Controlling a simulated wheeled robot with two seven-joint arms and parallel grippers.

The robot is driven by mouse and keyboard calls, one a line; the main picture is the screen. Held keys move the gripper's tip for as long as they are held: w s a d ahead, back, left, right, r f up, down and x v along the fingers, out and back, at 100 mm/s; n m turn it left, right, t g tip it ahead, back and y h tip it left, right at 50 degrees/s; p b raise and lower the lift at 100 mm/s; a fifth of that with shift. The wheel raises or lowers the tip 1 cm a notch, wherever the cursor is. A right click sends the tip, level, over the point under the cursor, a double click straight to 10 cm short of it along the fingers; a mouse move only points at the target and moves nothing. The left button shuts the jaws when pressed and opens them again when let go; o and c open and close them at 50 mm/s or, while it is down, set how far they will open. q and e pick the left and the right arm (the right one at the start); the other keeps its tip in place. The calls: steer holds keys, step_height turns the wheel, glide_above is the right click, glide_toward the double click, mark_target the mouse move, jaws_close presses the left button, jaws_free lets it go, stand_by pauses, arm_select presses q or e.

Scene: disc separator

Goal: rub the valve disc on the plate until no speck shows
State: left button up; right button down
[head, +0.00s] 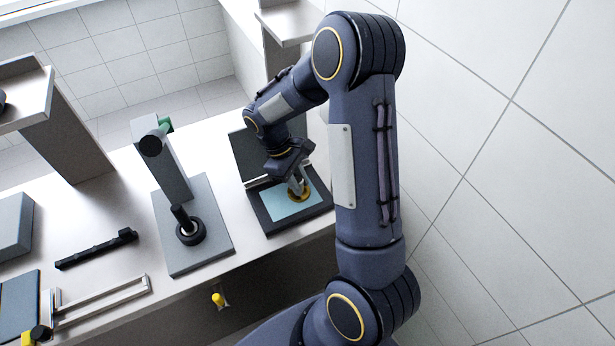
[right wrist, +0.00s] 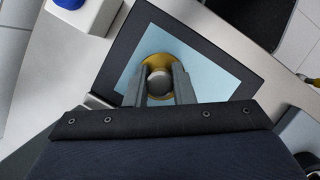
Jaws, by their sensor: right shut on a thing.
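The valve disc (head: 300,195) is a brass-yellow round piece on the light blue plate (head: 277,207). The plate lies in a dark frame (head: 262,223) on the bench. My right gripper (head: 299,184) comes down from above and is shut on the disc's grey stem. In the right wrist view the disc (right wrist: 148,62) shows as a yellow ring behind the round stem top, between the two fingers (right wrist: 160,88). The plate (right wrist: 208,78) also shows there. The disc's underside is hidden, so I cannot see any specks. My left gripper is not in view.
A grey stand (head: 213,250) with a post and a black ring is left of the plate. A black bar (head: 96,249) and a metal frame tool (head: 105,299) lie farther left. A blue and white object (right wrist: 88,14) is near the plate's frame. The bench's front edge is close.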

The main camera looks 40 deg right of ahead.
steer(key=shift+w+a+f, duration=0.1)
steer(key=shift+w+a, duration=0.05)
steer(key=shift+a, duration=0.5)
steer(key=shift+w+a, duration=0.15)
steer(key=shift+a, duration=0.45)
steer(key=shift+a, duration=0.15)
steer(key=shift+w+a, duration=0.2)
steer(key=shift+a, duration=0.65)
steer(key=shift+w+a, duration=0.2)
steer(key=shift+a, duration=0.7)
steer(key=shift+w+a, duration=0.2)
steer(key=shift+a, duration=0.65)
step_height(320, 180, up, 10)
steer(key=p, duration=0.7)
steer(key=shift+p, duration=0.4)
steer(key=shift+d, duration=0.1)
